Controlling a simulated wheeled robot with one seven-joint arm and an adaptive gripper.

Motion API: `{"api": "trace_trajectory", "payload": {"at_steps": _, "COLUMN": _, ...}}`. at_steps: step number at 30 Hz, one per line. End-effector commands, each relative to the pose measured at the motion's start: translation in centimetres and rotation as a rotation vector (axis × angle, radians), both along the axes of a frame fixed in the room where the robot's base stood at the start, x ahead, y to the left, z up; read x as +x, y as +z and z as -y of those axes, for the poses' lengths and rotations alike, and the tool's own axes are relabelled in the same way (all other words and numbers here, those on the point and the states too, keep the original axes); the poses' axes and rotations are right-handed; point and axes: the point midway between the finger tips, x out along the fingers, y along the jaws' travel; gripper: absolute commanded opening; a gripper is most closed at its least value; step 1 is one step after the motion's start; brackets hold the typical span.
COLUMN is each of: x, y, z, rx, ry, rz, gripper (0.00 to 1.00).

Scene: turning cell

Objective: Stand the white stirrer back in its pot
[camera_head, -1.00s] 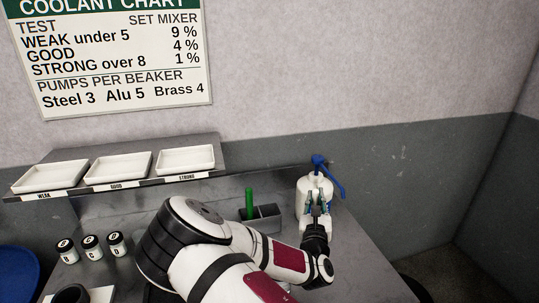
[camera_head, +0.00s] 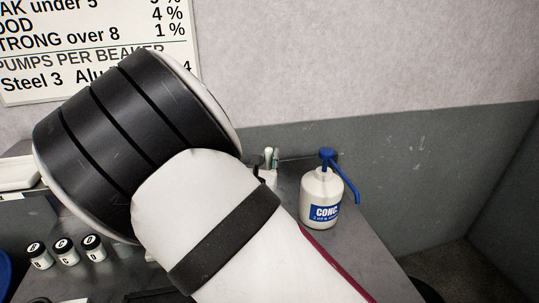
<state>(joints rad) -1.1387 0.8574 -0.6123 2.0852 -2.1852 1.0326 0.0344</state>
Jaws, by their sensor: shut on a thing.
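The stirrer's pot is not visible now; my arm covers the middle of the bench, where a grey holder with a green stick stood earlier.
A white CONC. bottle (camera_head: 321,200) with a blue pump (camera_head: 340,170) stands right of the gripper. Several small black-lidded jars (camera_head: 66,252) stand at left. A white tray (camera_head: 18,172) shows at the left edge. The bench right of the bottle is clear.

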Motion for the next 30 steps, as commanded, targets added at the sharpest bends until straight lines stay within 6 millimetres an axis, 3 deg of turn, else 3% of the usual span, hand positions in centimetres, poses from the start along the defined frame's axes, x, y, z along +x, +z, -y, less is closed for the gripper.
{"api": "trace_trajectory", "payload": {"at_steps": 30, "x": 0.1, "y": -9.0, "z": 0.0, "rx": -0.001, "ry": 0.0, "rz": 0.001, "gripper": 0.0}}
